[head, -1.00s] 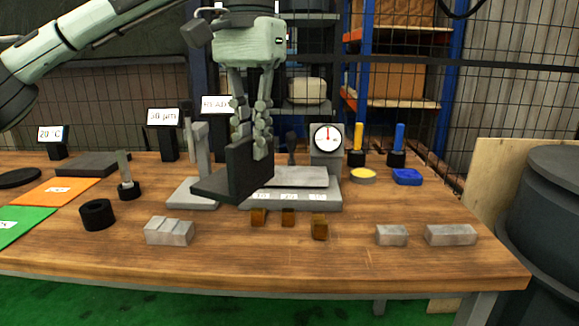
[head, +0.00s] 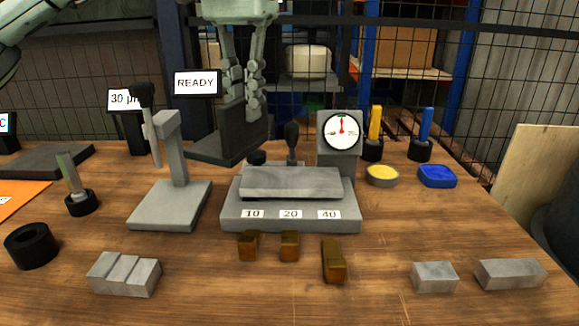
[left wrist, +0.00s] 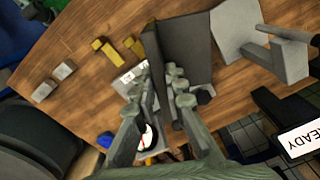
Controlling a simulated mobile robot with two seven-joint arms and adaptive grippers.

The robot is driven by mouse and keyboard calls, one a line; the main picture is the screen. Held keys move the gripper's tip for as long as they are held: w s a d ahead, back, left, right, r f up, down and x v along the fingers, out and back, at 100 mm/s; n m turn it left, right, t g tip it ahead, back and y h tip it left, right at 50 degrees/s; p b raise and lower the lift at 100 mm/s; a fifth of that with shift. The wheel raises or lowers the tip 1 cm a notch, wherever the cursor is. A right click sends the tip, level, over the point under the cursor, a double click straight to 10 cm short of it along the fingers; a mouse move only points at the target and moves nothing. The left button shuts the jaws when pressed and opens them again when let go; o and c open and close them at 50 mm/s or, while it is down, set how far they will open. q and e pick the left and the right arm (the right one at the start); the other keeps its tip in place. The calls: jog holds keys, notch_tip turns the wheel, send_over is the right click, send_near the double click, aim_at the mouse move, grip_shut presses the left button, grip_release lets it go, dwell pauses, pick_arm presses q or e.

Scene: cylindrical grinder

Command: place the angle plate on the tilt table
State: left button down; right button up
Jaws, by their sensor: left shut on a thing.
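The angle plate is a dark L-shaped block (head: 222,146), also seen in the left wrist view (left wrist: 176,48). My left gripper (head: 243,108) is shut on its upright wall and holds it in the air, base roughly level. The tilt table (head: 290,218) is a grey base marked 10, 20 and 40, with a flat grey top (head: 292,182) and a dial gauge (head: 342,131) at its back right. The plate appears above and left of the top in the head view, apart from it. In the left wrist view, the plate and fingers (left wrist: 164,84) hide much of the table. My right gripper is not in view.
A grey stand (head: 170,204) is close left of the tilt table. Three brown blocks (head: 289,246) lie in front of it. A dark knob (head: 291,132) rises behind its top. Grey blocks (head: 124,274) lie near the front. Yellow and blue items (head: 437,176) stand at right.

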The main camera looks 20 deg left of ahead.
pick_arm(q)
jog(key=shift+w+a+r, duration=0.1)
jog(key=shift+w+r, duration=0.05)
jog(key=shift+w, duration=0.35)
jog(key=w+d+f, duration=0.2)
jog(key=w+f, duration=0.1)
jog(key=w+d+f, duration=0.2)
jog(key=d+f, duration=0.1)
jog(key=w+d+f, duration=0.2)
jog(key=w+f, duration=0.1)
jog(key=f, duration=0.1)
jog(key=shift+w+d, duration=0.15)
jog(key=shift+w, duration=0.15)
jog(key=shift+f, duration=0.45)
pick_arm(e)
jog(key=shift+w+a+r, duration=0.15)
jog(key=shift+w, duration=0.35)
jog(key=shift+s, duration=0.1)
